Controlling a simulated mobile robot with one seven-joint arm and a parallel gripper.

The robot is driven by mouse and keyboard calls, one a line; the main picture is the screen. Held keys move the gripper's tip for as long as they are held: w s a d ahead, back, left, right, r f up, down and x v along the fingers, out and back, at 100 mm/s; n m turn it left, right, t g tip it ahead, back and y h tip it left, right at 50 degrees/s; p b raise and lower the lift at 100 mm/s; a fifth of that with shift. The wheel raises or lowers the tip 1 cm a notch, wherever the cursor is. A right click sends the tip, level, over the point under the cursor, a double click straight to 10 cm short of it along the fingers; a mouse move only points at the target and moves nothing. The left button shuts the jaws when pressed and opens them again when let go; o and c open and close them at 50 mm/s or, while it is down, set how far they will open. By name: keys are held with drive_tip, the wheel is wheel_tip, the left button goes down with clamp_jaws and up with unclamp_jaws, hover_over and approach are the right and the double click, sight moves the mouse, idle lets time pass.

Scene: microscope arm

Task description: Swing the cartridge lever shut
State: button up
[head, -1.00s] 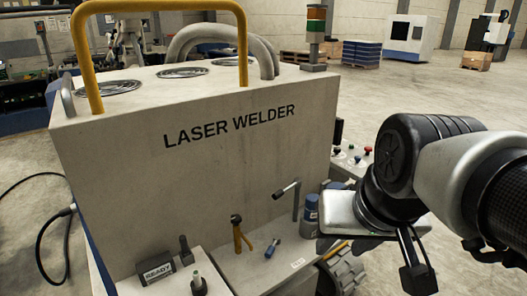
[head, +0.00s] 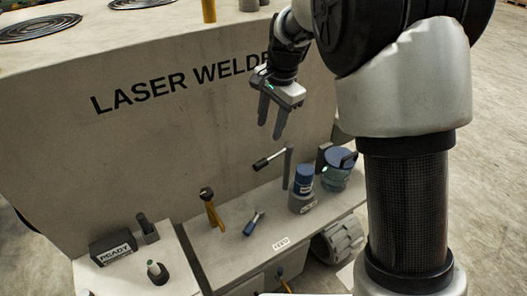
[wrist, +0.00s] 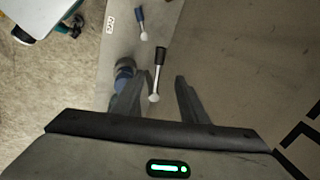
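A lever with a black grip and silver shaft (head: 268,161) sticks out leftward from an upright grey post on the laser welder's shelf. It also shows in the wrist view (wrist: 159,58), lined up between my fingers. A smaller blue-handled lever (head: 250,226) sits lower on the shelf, left of the post; the wrist view shows it too (wrist: 140,17). No label marks either as the cartridge lever. A blue cylinder (head: 304,178) stands in a grey holder right of the post. My gripper (head: 271,128) is open and empty, pointing down above the black-grip lever, apart from it.
The welder's large front panel (head: 180,140) rises behind the shelf. A yellow-handled upright clamp (head: 212,212) stands at left, and a box reading READY (head: 112,249) farther left. A blue-lidded jar (head: 337,172) is at the right end.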

sight(262, 161)
drive_tip(key=f, duration=0.5)
drive_tip(key=w+a+f, duration=0.1)
drive_tip(key=f, duration=0.4)
drive_tip(key=w+a+f, duration=0.1)
drive_tip(key=f, duration=0.4)
drive_tip(key=shift+w+f, duration=0.1)
drive_tip(key=shift+f, duration=0.1)
clamp_jaws()
